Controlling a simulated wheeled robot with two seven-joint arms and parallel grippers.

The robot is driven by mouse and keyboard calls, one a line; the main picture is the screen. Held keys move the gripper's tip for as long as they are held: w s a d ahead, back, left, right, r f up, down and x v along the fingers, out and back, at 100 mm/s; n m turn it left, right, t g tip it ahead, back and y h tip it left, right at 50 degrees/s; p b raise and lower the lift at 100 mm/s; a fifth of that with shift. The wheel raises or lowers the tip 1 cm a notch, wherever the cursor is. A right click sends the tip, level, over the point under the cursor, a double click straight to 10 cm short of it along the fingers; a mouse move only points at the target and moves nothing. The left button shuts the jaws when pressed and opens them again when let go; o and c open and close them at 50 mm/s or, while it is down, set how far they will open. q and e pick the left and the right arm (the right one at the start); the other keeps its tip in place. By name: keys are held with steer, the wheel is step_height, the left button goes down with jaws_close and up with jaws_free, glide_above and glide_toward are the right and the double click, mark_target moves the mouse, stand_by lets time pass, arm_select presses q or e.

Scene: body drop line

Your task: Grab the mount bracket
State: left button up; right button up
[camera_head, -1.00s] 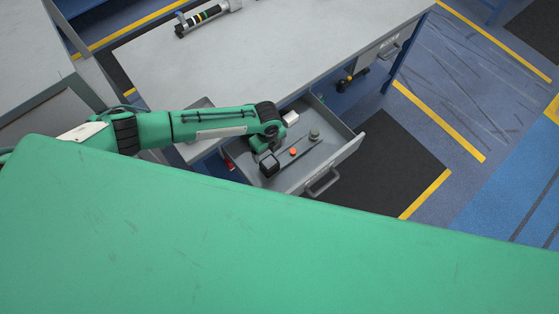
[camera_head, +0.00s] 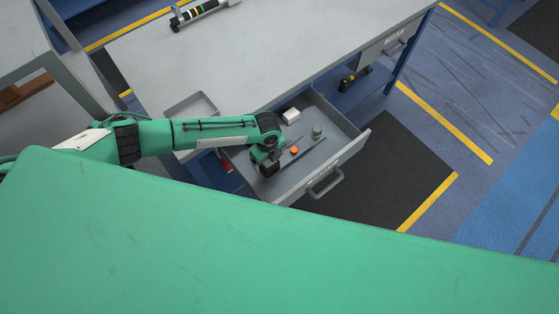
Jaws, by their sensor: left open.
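I cannot tell for sure which piece is the mount bracket. Small parts lie in an open grey drawer (camera_head: 333,166): a white block (camera_head: 291,117), a grey-green knob-like piece (camera_head: 317,131), an orange piece (camera_head: 294,150) and thin dark rods (camera_head: 305,147). My left gripper (camera_head: 270,171) is over the drawer's left part, left of the orange piece. It is open, with nothing visible in it; its wrist hides part of the drawer floor. My right gripper is out of view.
The drawer, with a front handle (camera_head: 325,182), sticks out from a grey workbench (camera_head: 270,55). A cylindrical tool (camera_head: 200,13) lies at the back. My green body covers the foreground.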

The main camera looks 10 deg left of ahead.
mark_target(269, 161)
arm_select(q)
steer(key=shift+f+b, duration=1.45)
steer(key=shift+f, duration=0.45)
steer(key=c, duration=1.4)
steer(key=shift+r, duration=0.1)
steer(key=shift+c, duration=0.3)
steer(key=shift+w+r+p, duration=0.1)
steer(key=shift+r+p, duration=0.1)
steer(key=shift+p, duration=0.1)
